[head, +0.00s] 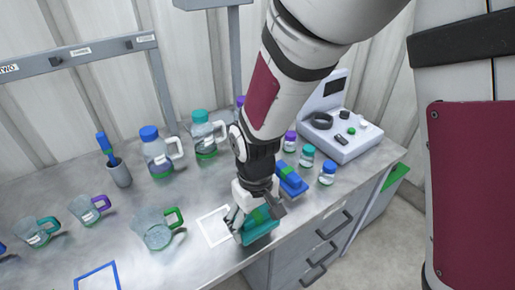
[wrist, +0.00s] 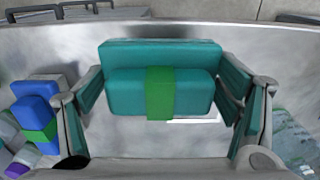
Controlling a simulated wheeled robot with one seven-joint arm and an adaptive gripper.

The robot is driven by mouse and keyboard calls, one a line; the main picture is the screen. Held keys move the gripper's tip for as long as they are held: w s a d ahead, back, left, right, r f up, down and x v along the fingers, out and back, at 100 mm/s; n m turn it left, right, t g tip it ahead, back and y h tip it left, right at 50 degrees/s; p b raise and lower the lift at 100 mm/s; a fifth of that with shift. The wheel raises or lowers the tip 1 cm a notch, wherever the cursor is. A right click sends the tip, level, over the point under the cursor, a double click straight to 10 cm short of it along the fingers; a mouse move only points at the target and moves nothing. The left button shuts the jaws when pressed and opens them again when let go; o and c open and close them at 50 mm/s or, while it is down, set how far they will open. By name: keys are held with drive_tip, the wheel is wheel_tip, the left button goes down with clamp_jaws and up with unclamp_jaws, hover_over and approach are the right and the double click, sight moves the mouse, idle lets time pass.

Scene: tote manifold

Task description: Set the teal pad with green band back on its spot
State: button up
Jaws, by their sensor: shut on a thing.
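The teal pad (head: 261,230) with a green band is in my gripper (head: 257,211), at the front edge of the metal bench. In the wrist view, the pad (wrist: 125,92) spans the space between the two fingers, with its green band facing the camera. My gripper (wrist: 162,95) is shut on it. A white outlined square (head: 204,222) is marked on the bench just left of the pad. Part of this outline (wrist: 195,121) shows below the pad in the wrist view. I cannot tell whether the pad touches the bench.
A blue pad with a green band (head: 292,182) lies right of my gripper, near small jars (head: 327,173) and a scale (head: 345,135). Beakers (head: 155,232) stand left, bottles (head: 158,152) behind. A blue outline (head: 117,277) is at front left.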

drive_tip(key=w, duration=0.7)
drive_tip(key=w+f, duration=0.1)
drive_tip(key=w, duration=0.2)
drive_tip(key=shift+w+a, duration=0.1)
drive_tip(key=shift+w, duration=0.3)
drive_tip(key=shift+f, duration=1.75)
drive_tip(key=shift+f, duration=0.1)
drive_tip(key=o, duration=1)
drive_tip(key=shift+o, duration=0.2)
